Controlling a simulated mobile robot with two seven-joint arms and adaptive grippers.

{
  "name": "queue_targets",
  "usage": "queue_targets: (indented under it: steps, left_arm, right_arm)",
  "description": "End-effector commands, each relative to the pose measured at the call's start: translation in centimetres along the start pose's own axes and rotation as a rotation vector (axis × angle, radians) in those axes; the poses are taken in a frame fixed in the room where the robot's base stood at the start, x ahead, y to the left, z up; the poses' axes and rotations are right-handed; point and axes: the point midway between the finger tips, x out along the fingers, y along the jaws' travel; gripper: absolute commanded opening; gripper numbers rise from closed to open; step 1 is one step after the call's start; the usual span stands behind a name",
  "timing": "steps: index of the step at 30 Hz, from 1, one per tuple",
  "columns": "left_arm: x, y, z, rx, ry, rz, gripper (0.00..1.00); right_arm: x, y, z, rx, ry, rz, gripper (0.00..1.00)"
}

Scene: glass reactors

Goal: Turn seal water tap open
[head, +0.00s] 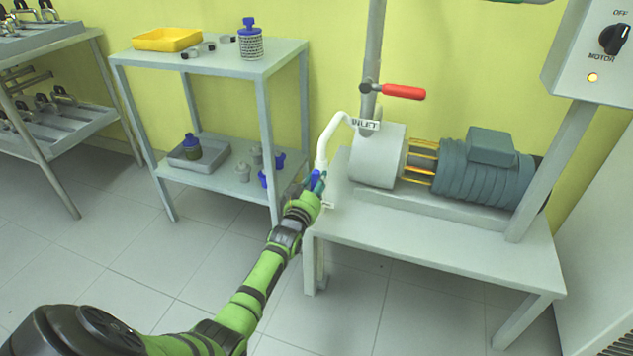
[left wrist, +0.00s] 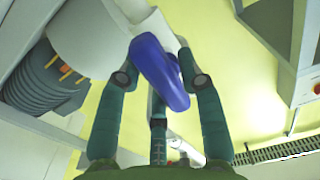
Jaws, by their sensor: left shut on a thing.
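The seal water tap has a blue handle (head: 315,176), low on the white pipe (head: 325,150) at the left side of the pump. The handle also shows large in the left wrist view (left wrist: 160,72), between the teal fingers. My left gripper (head: 319,184) is at the tap and shut on the blue handle. The fingers stand on both sides of it in the left wrist view. The gripper and arm hide much of the tap body in the head view. My right gripper is in neither view.
The pump and motor (head: 485,170) sit on a grey bench (head: 440,240). A red lever (head: 403,92) sticks out from the upright pipe above. A motor switch box (head: 590,55) is at the upper right. A grey shelf (head: 190,65) stands close on the left.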

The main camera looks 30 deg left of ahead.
Motion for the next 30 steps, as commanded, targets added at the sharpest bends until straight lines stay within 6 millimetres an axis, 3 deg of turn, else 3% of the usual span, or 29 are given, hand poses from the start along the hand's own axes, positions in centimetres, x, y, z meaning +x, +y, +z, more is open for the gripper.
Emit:
queue_targets:
  steps: [14,15,16,30]
  left_arm:
    - [-0.11,0.46,0.36,-0.014,-0.007,0.007,0.04]
    - [-0.11,0.47,0.36,-0.014,-0.007,0.007,0.45]
    - [-0.11,0.47,0.35,-0.014,-0.007,0.007,0.57]
    - [-0.69,0.16,0.11,-0.013,-0.001,0.003,0.57]
  right_arm:
    - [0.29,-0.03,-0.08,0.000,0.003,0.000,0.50]
    - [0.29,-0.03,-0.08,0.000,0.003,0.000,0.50]
    - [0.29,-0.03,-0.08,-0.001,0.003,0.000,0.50]
    - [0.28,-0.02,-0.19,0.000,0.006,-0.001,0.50]
